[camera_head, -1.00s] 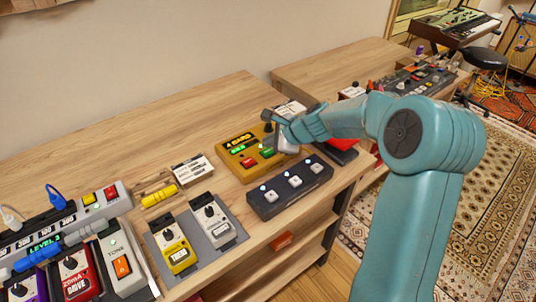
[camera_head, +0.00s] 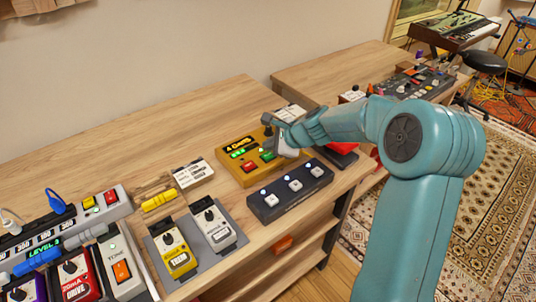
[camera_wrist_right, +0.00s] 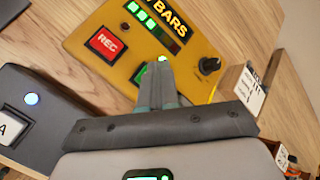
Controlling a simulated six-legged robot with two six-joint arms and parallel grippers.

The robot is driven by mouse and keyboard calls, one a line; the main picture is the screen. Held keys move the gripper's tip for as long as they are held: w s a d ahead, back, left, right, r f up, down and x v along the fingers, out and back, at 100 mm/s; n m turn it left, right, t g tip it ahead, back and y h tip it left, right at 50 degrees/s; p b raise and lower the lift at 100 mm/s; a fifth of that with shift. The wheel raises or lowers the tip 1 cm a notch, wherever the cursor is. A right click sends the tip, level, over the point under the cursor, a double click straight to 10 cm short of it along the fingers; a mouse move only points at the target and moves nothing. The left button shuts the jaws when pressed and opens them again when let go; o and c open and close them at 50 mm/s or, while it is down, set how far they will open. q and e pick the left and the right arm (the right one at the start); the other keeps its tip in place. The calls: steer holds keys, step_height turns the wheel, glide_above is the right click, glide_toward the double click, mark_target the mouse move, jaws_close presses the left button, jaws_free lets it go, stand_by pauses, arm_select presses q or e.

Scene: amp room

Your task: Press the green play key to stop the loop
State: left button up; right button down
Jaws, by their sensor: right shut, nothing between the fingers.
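The yellow loop pedal (camera_head: 233,172) sits on the wooden bench in the head view, with a lit display, a red REC key and a green play key (camera_head: 268,157). In the right wrist view, the green play key (camera_wrist_right: 140,75) shows only partly beside and behind my fingers. My right gripper (camera_wrist_right: 158,72) is shut and empty, its fingertips over the play key. I cannot tell whether they touch it. In the head view the gripper's grey body covers the pedal's right part. My left gripper is not in view.
A dark three-switch pedal (camera_head: 290,192) stands just in front of the yellow pedal. A small label card (camera_head: 193,173) and a yellow cylinder (camera_head: 158,199) lie to its left. More pedals stand at the front left. The bench behind is clear.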

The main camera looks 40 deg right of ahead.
mark_target(270, 156)
steer(key=shift+f, duration=0.1)
stand_by(0.7)
steer(key=shift+f+b, duration=0.35)
steer(key=shift+b, duration=0.1)
steer(key=shift+f+b, duration=0.5)
steer(key=shift+f, duration=0.05)
stand_by(0.5)
stand_by(0.4)
steer(key=shift+r+p, duration=0.95)
steer(key=shift+r, duration=0.1)
step_height(270, 156, up, 5)
steer(key=p, duration=0.4)
steer(key=shift+p, duration=0.4)
